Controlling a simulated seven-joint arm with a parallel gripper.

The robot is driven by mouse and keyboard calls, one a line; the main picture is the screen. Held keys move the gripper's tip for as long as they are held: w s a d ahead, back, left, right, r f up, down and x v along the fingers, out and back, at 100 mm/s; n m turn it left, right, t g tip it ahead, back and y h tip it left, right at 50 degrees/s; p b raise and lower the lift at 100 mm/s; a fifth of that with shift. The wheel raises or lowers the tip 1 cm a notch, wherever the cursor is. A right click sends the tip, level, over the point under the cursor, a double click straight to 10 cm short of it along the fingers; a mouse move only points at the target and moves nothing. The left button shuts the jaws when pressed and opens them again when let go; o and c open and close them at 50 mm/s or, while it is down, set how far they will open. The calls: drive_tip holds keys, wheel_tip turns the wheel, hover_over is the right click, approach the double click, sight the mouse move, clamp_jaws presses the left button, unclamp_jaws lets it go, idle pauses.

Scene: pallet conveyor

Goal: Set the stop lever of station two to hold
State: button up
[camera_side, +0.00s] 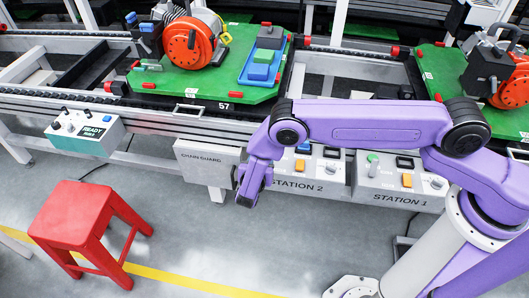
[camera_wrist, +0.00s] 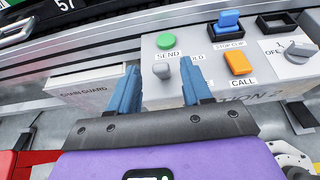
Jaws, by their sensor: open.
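The station two box (camera_side: 318,176), marked STATION 2, is partly behind my arm in the side view. In the wrist view its panel (camera_wrist: 225,55) shows a green button (camera_wrist: 166,41), a SEND label and a partly covered label ending in OLD. A small grey lever-like piece (camera_wrist: 161,71) sits below SEND; I take it for the stop lever, but its setting is unclear. My gripper (camera_wrist: 160,78) is open, its two blue fingers apart, with the grey piece showing between their tips. I cannot tell whether they touch it. My gripper (camera_side: 252,192) is left of the box in the side view.
Beside the lever are a blue switch (camera_wrist: 229,20), an orange CALL button (camera_wrist: 237,63) and a rotary knob (camera_wrist: 299,52). The chain guard (camera_side: 208,160) is left, the station one box (camera_side: 392,184) right. A red stool (camera_side: 82,222) stands on the floor.

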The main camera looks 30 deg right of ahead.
drive_tip(key=x, duration=0.5)
drive_tip(key=shift+w+d+f, duration=0.15)
drive_tip(key=shift+w+d, duration=0.1)
clamp_jaws()
